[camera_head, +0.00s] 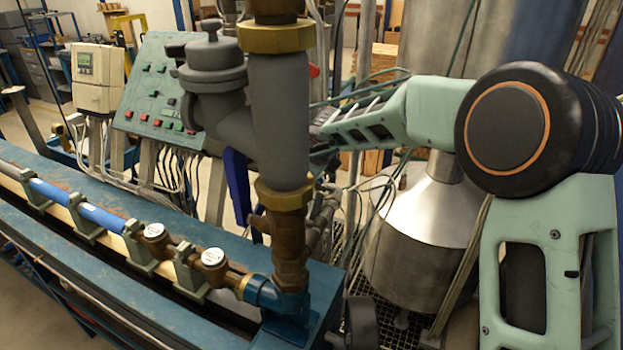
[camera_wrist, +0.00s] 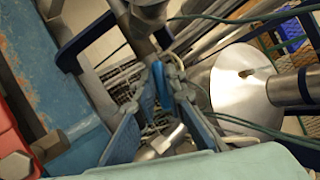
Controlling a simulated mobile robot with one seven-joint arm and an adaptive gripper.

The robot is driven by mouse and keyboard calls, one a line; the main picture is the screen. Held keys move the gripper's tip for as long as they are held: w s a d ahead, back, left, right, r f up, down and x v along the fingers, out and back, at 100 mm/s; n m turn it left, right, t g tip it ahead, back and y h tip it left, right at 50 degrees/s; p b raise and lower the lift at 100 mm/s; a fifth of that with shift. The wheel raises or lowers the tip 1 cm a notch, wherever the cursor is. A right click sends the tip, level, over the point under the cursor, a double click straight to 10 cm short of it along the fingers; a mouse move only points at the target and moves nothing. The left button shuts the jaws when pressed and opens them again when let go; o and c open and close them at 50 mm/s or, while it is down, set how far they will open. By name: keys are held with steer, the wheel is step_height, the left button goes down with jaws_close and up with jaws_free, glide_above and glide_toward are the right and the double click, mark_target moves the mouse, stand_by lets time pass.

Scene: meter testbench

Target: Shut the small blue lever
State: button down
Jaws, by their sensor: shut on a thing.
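The small blue lever (camera_wrist: 160,84) shows as a short bright blue piece near the middle of the wrist view. My gripper (camera_wrist: 161,76) has its two fingertips closed around it, one on each side. Most of the lever is hidden by the fingers. In the head view my pale green arm reaches in from the right, and my gripper and the small lever are hidden behind the grey meter body (camera_head: 278,120).
A larger dark blue handle (camera_head: 237,190) hangs beside the brass-jointed vertical pipe (camera_head: 288,235). A steel tank (camera_head: 425,240) stands right of the pipe. Thin green cables (camera_wrist: 240,120) run close to my gripper. The blue bench (camera_head: 90,200) fills the lower left.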

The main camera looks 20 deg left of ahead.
steer(key=shift+f+m+t+b, duration=0.1)
steer(key=shift+m+t+b, duration=0.3)
steer(key=shift+m+b, duration=0.8)
steer(key=c, duration=2)
jaws_free()
step_height(320, 180, up, 10)
steer(key=shift+r, duration=0.1)
